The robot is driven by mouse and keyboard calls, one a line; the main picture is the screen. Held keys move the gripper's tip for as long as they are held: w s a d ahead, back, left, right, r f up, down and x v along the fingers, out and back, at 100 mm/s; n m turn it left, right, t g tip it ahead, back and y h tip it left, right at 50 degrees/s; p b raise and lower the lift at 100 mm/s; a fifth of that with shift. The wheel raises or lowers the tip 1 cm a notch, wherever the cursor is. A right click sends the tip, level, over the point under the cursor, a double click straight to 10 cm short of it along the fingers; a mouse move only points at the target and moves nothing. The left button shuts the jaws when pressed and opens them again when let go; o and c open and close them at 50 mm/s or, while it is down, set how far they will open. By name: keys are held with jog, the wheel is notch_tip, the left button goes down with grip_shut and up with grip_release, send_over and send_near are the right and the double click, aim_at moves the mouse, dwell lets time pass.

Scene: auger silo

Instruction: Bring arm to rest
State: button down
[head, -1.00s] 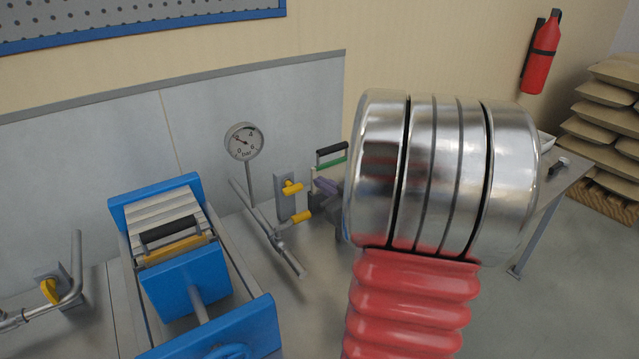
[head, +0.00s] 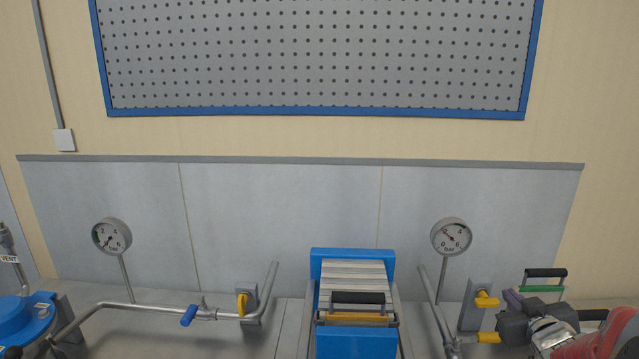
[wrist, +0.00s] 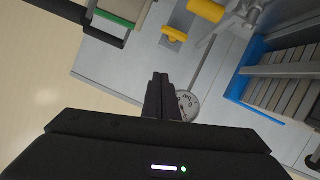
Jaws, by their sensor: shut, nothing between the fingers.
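My gripper (wrist: 160,82) points out over the bench in the wrist view, its two dark fingers together and nothing between them. In the head view my red and metal arm reaches in at the lower right corner, with the dark wrist beside the yellow-handled valve (head: 487,300). I cannot make out the fingertips there. The right pressure gauge (head: 451,237) stands left of the wrist.
A blue press with pale plates (head: 352,272) stands mid-bench. A pipe with a blue lever (head: 189,315) and a left gauge (head: 111,236) are to its left. A black-handled item with a green strip (head: 543,288) is close to my wrist. A pegboard (head: 320,55) hangs above.

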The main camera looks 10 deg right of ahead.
jog(key=a+r+g, duration=0.2)
jog(key=a+r, duration=0.1)
jog(key=a, duration=0.5)
jog(key=s+a+f+g+y, duration=0.1)
jog(key=s+a+g, duration=0.1)
jog(key=s+a, duration=0.3)
jog(key=s+a+f+g+y, duration=0.1)
jog(key=s+a, duration=0.5)
jog(key=a, duration=0.7)
jog(key=s+a+f+n+g+y, duration=0.1)
jog(key=s+a+g+y, duration=0.1)
jog(key=s+a, duration=0.3)
jog(key=a+y, duration=0.1)
jog(key=a, duration=0.3)
jog(key=shift+s+a+g, duration=0.15)
jog(key=shift+s+g, duration=0.2)
jog(key=shift+g, duration=0.05)
